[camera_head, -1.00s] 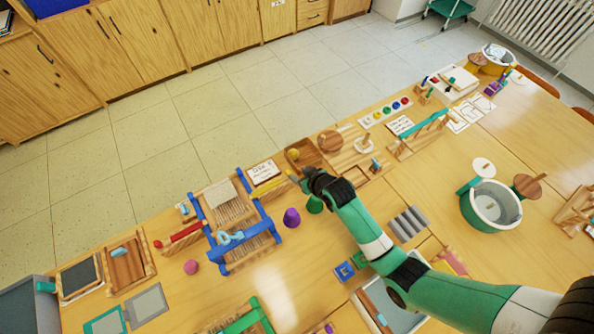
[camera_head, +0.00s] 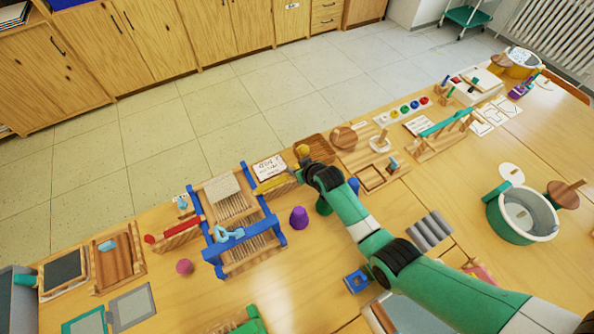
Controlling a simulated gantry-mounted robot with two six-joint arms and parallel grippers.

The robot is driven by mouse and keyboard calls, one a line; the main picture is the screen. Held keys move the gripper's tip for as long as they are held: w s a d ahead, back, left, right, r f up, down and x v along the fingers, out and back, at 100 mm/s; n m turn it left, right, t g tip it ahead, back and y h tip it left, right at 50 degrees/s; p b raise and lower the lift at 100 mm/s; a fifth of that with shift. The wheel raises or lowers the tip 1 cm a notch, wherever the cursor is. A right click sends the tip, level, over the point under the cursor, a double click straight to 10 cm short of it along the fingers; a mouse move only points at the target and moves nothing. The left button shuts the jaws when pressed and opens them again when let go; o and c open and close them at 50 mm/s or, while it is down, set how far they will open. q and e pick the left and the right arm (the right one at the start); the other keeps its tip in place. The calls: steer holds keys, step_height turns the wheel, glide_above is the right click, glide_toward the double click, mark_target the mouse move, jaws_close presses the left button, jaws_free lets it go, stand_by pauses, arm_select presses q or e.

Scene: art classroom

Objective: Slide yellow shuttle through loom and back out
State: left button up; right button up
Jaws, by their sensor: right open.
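The loom (camera_head: 281,239) is a wooden frame with blue posts and pale threads, standing on the table left of centre. The yellow shuttle (camera_head: 273,184) appears as a long yellow piece on a wooden holder just right of the loom's back end. My right gripper (camera_head: 303,170) is open beside the shuttle's right end, with its dark wrist hiding part of the fingers. I cannot tell whether it touches the shuttle. My left gripper is out of view.
A red shuttle-like piece (camera_head: 170,234) rests on a holder left of the loom. A purple cone (camera_head: 299,217) and a pink ball (camera_head: 184,267) stand near the loom. A yellow ball (camera_head: 303,150) and a wooden tray (camera_head: 318,146) are behind my gripper. A white card (camera_head: 268,167) stands behind the shuttle.

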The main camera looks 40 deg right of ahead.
steer(key=shift+w, duration=0.1)
jaws_close()
stand_by(1.4)
